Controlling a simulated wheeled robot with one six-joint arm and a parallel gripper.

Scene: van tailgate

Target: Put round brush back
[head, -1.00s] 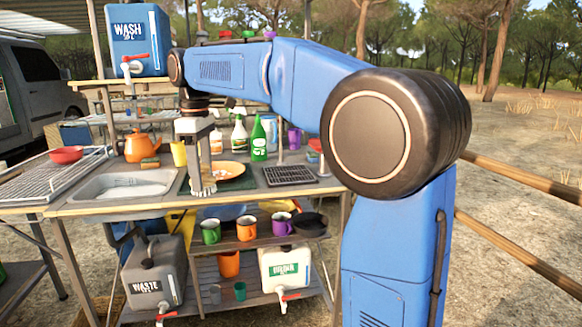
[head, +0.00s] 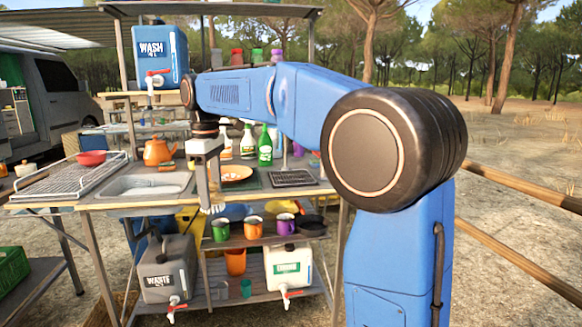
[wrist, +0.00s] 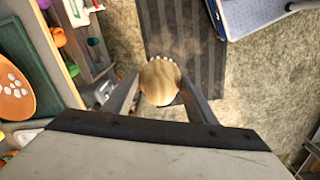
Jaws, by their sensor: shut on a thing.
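My gripper (wrist: 161,95) is shut on the round brush (wrist: 160,76). In the wrist view the brush shows as a pale wooden round top with a little white at its rim, between the two fingers. In the head view my gripper (head: 207,203) points down in front of the counter's front edge, left of the orange plate (head: 237,174). The brush is too small to make out clearly there. The wrist view shows ground and a dark ribbed strip (wrist: 180,30) below the brush, so it hangs clear of the counter.
The counter holds a sink (head: 147,186), a wire rack (head: 65,181), an orange kettle (head: 158,151), bottles (head: 265,148) and a dark grate (head: 292,178). A wooden fence (head: 520,187) runs at right.

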